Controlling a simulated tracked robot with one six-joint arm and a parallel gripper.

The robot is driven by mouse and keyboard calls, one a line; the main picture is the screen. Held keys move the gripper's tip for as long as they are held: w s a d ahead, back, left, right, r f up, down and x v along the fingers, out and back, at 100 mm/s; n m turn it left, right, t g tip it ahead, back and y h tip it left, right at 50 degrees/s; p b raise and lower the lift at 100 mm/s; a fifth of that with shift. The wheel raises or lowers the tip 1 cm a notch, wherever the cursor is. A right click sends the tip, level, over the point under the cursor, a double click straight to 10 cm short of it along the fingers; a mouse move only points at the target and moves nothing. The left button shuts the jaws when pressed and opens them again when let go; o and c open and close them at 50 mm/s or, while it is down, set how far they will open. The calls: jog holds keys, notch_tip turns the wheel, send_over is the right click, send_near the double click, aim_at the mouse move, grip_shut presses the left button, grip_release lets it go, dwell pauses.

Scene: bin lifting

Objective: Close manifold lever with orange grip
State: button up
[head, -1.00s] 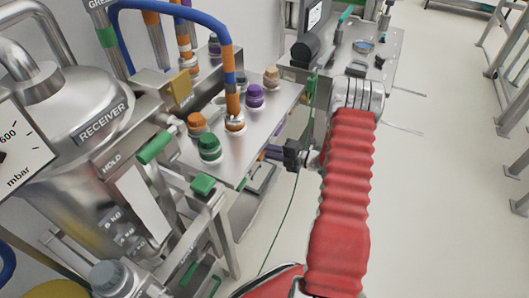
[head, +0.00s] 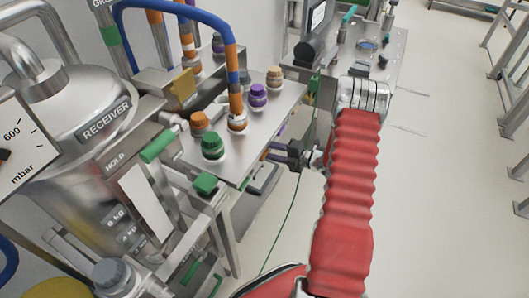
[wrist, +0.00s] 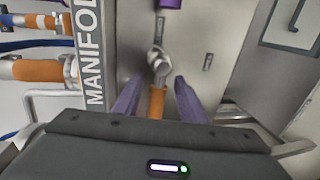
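The manifold lever's orange grip (wrist: 157,103) shows in the wrist view, below a silver joint (wrist: 157,62) on a grey panel. My gripper (wrist: 157,82) is open, with one dark purple finger on each side of the orange grip. Gaps show between the grip and both fingers. The grip's lower end is hidden by my gripper body. In the head view my gripper (head: 276,151) is a small dark shape at the right side of the steel bench, and the lever is hard to make out there.
A MANIFOLD sign (wrist: 91,55) stands left of the lever in the wrist view. A purple part (wrist: 171,4) is above it. In the head view, coloured caps and a blue hose (head: 185,12) sit on the steel bench (head: 235,160). Open floor (head: 440,200) lies to the right.

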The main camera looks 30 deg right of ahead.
jog(key=v, duration=1.3)
jog(key=shift+s+d, duration=0.2)
jog(key=shift+s, duration=0.1)
